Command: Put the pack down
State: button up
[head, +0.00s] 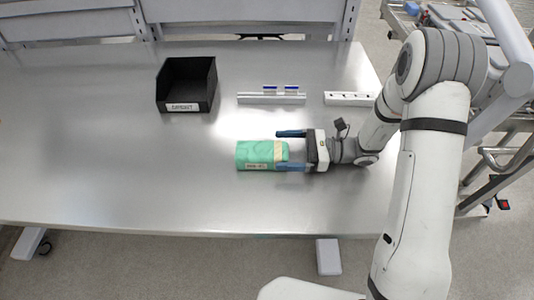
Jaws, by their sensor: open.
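The pack (257,155) is a green wrapped bundle with a beige band near its right end and a small printed label on its front side. It appears to rest on the steel table (120,180), near the middle. My gripper (288,151) comes in from the right, with its two blue fingers pointing left. The fingers are apart. The far fingertip lies behind the pack's right end, and the near one lies along its front right corner. I cannot tell whether either finger touches the pack.
A black open bin (187,88) with a white label stands at the back left. A metal rail with blue clips (271,96) and a second metal strip (349,98) lie behind my gripper. The table's left side is clear. A cart (495,160) stands beyond the right edge.

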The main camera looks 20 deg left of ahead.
aim_at(271, 149)
jog(key=x, duration=0.4)
jog(key=shift+c, duration=0.5)
jog(key=c, duration=1.2)
